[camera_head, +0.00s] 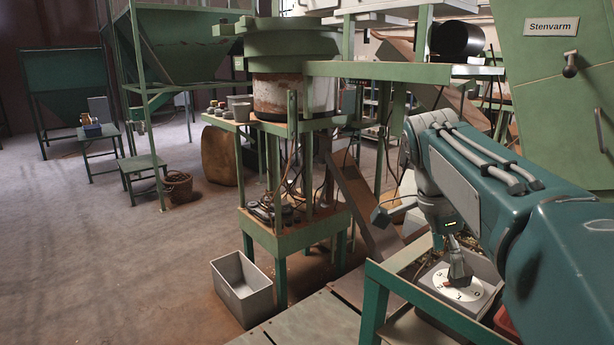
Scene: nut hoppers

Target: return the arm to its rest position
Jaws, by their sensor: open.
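My gripper (460,277) points downward at the lower right, at the end of my teal arm. It is open, and I see nothing held in it. It is over or just in front of a white plate with dark letters (446,284). The gripper covers part of this plate, and I cannot tell whether they touch. My arm reaches in from the right edge.
An empty grey box (243,285) stands on the floor to the left. A green machine stand (290,240) and the "Stenvarm" cabinet (550,75) are near. The left floor is mostly clear.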

